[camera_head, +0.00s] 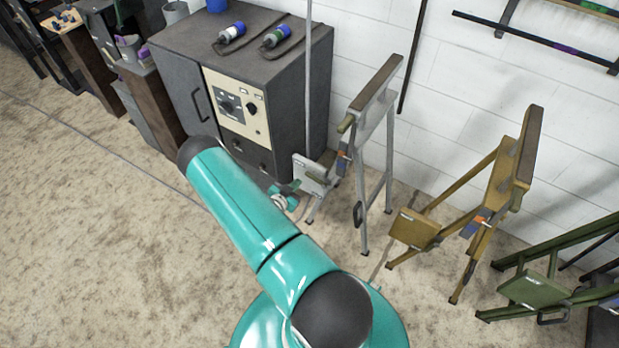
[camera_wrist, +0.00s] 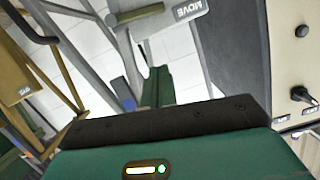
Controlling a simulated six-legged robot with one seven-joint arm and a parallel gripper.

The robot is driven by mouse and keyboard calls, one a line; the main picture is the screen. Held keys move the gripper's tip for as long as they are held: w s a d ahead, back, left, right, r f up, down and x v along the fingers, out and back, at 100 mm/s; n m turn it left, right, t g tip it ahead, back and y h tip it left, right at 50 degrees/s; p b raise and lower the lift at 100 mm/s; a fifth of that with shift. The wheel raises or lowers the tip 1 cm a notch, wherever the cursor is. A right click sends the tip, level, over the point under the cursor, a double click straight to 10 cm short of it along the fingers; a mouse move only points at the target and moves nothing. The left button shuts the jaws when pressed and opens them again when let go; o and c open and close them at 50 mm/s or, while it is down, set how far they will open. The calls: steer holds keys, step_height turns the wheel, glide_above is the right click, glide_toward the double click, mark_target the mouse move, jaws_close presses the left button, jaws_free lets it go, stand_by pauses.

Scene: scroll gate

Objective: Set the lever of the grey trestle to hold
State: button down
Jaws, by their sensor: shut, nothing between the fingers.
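The grey trestle (camera_head: 376,110) stands against the white wall, right of the dark cabinet. A short olive handle (camera_head: 346,124), apparently its lever, sticks out from its upper part. In the wrist view the olive handle (camera_wrist: 138,15) is at the top, beside a grey plate (camera_wrist: 178,22) bearing the word MOVE upside down. My gripper (camera_head: 290,192) is beside the trestle's low grey plate in the head view, partly hidden by my arm. Its green fingers (camera_wrist: 157,87) are shut and empty in the wrist view, and appear apart from the handle. No HOLD label is readable.
A yellow trestle (camera_head: 480,195) and a green trestle (camera_head: 540,288) stand to the right. The dark cabinet (camera_head: 180,75) with a knobbed cream panel (camera_head: 236,106) is close on the left. Open floor (camera_head: 100,260) lies at the left.

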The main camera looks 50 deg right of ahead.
steer(key=shift+s+d+f, duration=0.15)
steer(key=shift+s+f, duration=0.1)
steer(key=shift+s, duration=0.15)
glide_above(310, 177)
steer(key=s+a, duration=0.2)
step_height(310, 177, down, 2)
steer(key=f, duration=0.1)
steer(key=w+f, duration=0.1)
steer(key=f, duration=0.1)
steer(key=shift+d+f, duration=0.2)
steer(key=shift+f, duration=0.45)
